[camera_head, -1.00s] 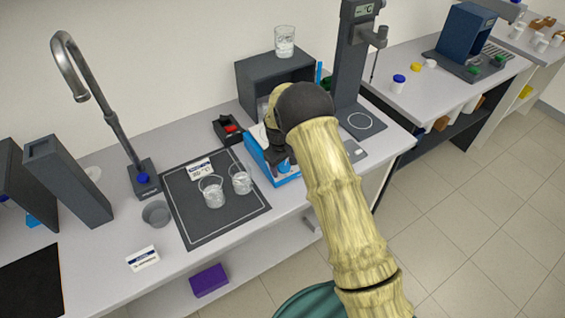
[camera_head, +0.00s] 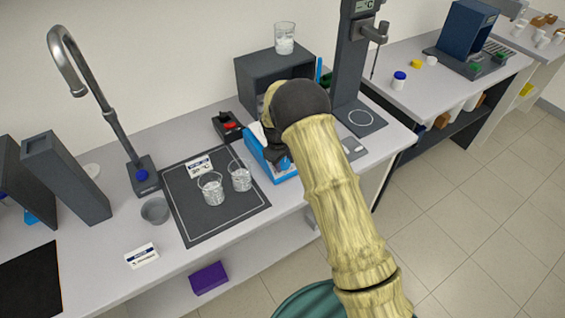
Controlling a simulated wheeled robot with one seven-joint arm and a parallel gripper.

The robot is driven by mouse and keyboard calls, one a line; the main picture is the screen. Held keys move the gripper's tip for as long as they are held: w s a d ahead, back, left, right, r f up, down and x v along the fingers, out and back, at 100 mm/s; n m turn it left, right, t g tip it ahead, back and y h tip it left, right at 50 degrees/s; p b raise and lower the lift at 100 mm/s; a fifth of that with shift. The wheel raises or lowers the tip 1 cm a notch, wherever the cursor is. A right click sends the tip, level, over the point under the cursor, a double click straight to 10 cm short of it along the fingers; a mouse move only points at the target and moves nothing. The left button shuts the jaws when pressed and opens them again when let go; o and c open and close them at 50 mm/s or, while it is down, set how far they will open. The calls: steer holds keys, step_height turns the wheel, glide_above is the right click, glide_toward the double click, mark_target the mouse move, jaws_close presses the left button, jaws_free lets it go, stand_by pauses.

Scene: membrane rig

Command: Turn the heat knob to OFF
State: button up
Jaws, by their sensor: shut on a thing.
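The blue heating unit (camera_head: 255,154) stands on the bench right of the dark mat. Its top and front are partly covered by my wrist and arm. My gripper (camera_head: 284,163) points down at the unit's front. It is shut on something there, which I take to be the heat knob. The knob itself, its pointer and any OFF mark are hidden behind my gripper and arm.
Two glass beakers (camera_head: 210,188) stand on the dark mat (camera_head: 190,222) left of the unit. A black box with a red switch (camera_head: 228,126) sits behind. A dark cabinet (camera_head: 248,77) and a tall stand (camera_head: 349,60) rise close behind my arm.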

steer(key=n+b, duration=0.1)
steer(key=n+t+h+b, duration=0.1)
steer(key=b, duration=0.1)
steer(key=n+t+b, duration=0.1)
steer(key=n, duration=0.1)
steer(key=shift+s+a+f+h, duration=0.2)
steer(key=shift+s+f+h, duration=0.05)
steer(key=shift+f+h, duration=0.05)
steer(key=n+t+b, duration=0.1)
steer(key=b, duration=0.1)
steer(key=shift+n+b, duration=0.4)
steer(key=shift+s+r+n+t+b, duration=0.1)
steer(key=shift+n+t+b, duration=0.4)
steer(key=shift+b, duration=0.05)
steer(key=o, duration=1)
steer(key=shift+r, duration=0.1)
